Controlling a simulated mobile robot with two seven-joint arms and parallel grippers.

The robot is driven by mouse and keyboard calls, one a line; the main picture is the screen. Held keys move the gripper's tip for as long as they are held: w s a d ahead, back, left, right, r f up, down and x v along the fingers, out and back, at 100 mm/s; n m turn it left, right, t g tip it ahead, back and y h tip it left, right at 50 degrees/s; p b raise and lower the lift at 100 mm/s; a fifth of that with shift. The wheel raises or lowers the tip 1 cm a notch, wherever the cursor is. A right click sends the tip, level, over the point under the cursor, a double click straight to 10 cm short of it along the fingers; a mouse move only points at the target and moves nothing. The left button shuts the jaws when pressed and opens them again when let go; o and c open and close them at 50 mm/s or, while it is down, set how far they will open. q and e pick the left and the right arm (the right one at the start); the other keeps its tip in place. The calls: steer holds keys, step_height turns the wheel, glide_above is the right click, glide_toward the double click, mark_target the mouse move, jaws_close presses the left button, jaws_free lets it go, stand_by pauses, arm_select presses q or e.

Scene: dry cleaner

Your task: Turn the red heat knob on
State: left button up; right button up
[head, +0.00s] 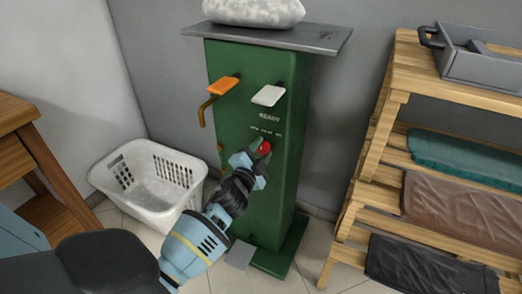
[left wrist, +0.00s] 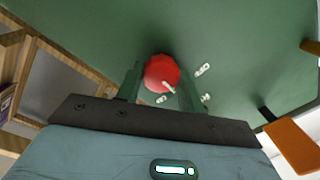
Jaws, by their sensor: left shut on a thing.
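The red heat knob (head: 265,147) is on the front face of the green machine (head: 240,190), below some small white lettering. My left gripper (head: 258,152) is at the knob, with its fingers on both sides of it and shut on it. In the left wrist view the red knob (left wrist: 161,73) sits between the two fingers, with a white pointer mark on it and white marks on the panel around it. My right gripper is not in view.
A white basket (head: 150,205) stands on the floor at left. A wooden rack (head: 400,75) with folded cloths stands at right.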

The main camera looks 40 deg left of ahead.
arm_select(q)
steer(key=m, duration=0.4)
steer(key=shift+m, duration=0.4)
steer(key=shift+m+h, duration=0.3)
steer(key=shift+m, duration=1.7)
steer(key=shift+f, duration=0.1)
steer(key=o, duration=1)
steer(key=shift+t, duration=0.3)
